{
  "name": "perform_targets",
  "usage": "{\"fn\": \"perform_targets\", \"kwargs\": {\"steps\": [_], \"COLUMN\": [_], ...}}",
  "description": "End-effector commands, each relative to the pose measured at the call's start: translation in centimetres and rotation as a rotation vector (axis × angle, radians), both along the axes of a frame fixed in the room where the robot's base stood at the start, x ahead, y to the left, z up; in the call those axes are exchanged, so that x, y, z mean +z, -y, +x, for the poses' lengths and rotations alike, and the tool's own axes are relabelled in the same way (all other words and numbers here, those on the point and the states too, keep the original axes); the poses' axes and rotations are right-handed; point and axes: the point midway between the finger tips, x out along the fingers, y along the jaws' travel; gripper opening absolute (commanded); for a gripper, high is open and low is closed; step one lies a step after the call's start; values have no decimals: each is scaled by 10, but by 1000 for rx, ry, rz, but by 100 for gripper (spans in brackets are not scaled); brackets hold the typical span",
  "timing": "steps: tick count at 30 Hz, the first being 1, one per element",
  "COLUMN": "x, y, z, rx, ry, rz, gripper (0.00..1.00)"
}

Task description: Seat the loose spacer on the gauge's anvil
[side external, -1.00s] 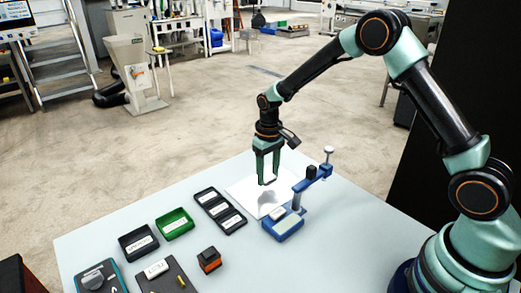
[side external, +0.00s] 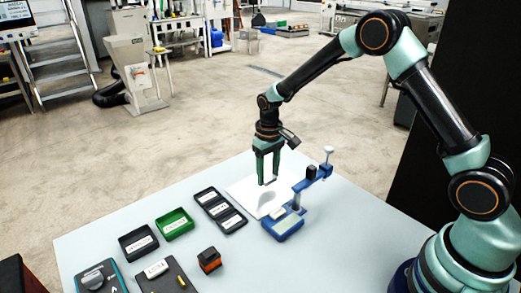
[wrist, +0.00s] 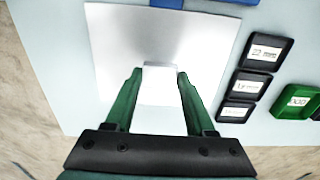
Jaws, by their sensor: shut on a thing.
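My gripper (side external: 268,182) points down above a pale square plate (side external: 240,189), behind and left of the gauge. Its fingers are shut on a white block, which I take to be the loose spacer (wrist: 161,84); the block also shows pale between the fingers in the side view. The blue gauge (side external: 288,228) stands on the table, with a post, an arm reaching up to the right and a pale knob on top. A small whitish piece (side external: 278,212) sits on its base; I cannot tell if this is the anvil. The spacer is apart from the gauge.
A black three-part tray (side external: 231,223), a green bin (side external: 175,224) and a black bin (side external: 138,243) stand left of the plate. An orange and black block (side external: 209,260), a dark board (side external: 170,279) and a teal meter (side external: 101,279) lie nearer. The table's right front is clear.

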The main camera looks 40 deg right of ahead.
Motion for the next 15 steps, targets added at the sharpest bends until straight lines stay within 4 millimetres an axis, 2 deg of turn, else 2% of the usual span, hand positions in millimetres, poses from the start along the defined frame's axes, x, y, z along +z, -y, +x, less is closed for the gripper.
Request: {"fn": "perform_targets", "kwargs": {"steps": [15], "x": [-7], "y": [0], "z": [0], "rx": [0], "ry": [1], "rz": [0], "gripper": [0]}}
